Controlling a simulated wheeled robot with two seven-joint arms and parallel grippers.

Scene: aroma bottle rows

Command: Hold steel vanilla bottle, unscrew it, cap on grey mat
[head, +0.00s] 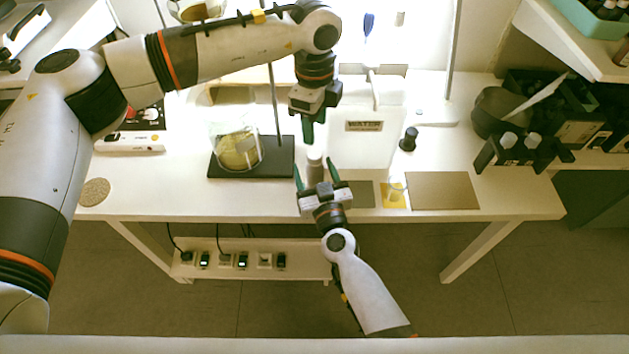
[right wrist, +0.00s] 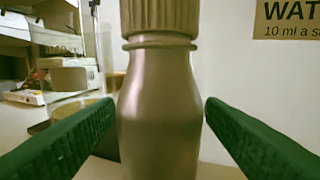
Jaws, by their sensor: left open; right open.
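The steel bottle (head: 315,170) stands upright on the white table; in the right wrist view its smooth body (right wrist: 160,110) has a ribbed cap (right wrist: 160,16) on top. No label shows on the side I see. My right gripper (head: 315,168) is open, with its green fingers on either side of the bottle body, close to it but not shut on it. My left gripper (head: 308,138) is open, pointing down just above the bottle's cap; its fingers overlap in the head view. A small grey mat (head: 362,195) lies right of my right gripper, partly hidden by it.
A yellow mat (head: 391,201) with a small glass and a larger brownish mat (head: 443,190) lie further right. A white water container (head: 365,145) stands behind the bottle. A beaker (head: 237,150) on a black stand base is at left. A dark small bottle (head: 409,139) stands behind right.

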